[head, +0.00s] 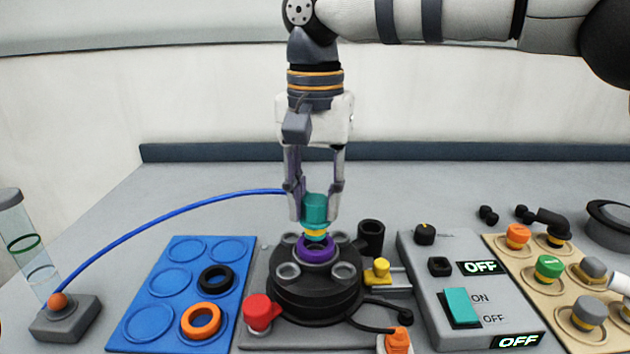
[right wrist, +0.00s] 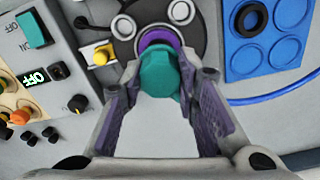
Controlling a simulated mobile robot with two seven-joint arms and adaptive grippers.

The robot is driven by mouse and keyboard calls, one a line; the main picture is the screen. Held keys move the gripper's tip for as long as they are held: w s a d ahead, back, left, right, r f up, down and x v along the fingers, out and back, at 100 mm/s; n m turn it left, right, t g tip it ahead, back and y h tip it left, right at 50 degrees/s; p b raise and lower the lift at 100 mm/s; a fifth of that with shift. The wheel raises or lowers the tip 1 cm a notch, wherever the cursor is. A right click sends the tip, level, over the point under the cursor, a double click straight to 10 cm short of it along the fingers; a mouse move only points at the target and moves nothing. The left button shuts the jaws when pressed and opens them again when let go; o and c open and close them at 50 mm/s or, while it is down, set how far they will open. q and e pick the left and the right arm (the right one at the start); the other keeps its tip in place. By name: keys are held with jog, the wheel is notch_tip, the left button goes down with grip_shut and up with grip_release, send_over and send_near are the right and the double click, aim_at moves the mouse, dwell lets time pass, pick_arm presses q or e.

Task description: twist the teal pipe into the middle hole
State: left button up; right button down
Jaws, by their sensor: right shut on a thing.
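The teal pipe (head: 316,207) is upright between the fingers of my right gripper (head: 315,215), which is shut on it. A yellow band (head: 316,233) shows at its lower end. Below it is the middle hole, ringed in purple (head: 318,250), on top of the round black tank (head: 315,296). The lower end is at or just over the ring; I cannot tell how far in it is. The right wrist view also shows the teal pipe (right wrist: 158,72) between the fingers, overlapping the purple ring (right wrist: 160,38). My left gripper is not in view.
Grey ports (head: 288,271) surround the middle hole. A blue tray (head: 160,315) with black and orange rings lies left, a switch panel (head: 470,270) reading OFF right. A blue hose (head: 150,213) arcs from a grey block (head: 66,318) to behind the gripper. A red knob (head: 258,311) sits in front.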

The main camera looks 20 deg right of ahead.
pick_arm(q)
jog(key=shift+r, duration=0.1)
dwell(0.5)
pick_arm(e)
jog(key=shift+s+f, duration=0.1)
jog(key=shift+f, duration=0.1)
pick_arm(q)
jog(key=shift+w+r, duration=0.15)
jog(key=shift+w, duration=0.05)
pick_arm(e)
jog(key=shift+f, duration=0.15)
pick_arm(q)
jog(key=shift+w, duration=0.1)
pick_arm(e)
jog(key=shift+f, duration=0.45)
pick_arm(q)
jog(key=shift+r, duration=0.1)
pick_arm(e)
jog(key=shift+f, duration=0.15)
pick_arm(q)
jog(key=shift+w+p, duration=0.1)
jog(key=shift+p, duration=0.2)
pick_arm(e)
jog(key=shift+f, duration=0.2)
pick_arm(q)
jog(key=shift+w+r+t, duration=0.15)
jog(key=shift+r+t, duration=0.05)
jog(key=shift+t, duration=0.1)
pick_arm(e)
jog(key=shift+f, duration=0.35)
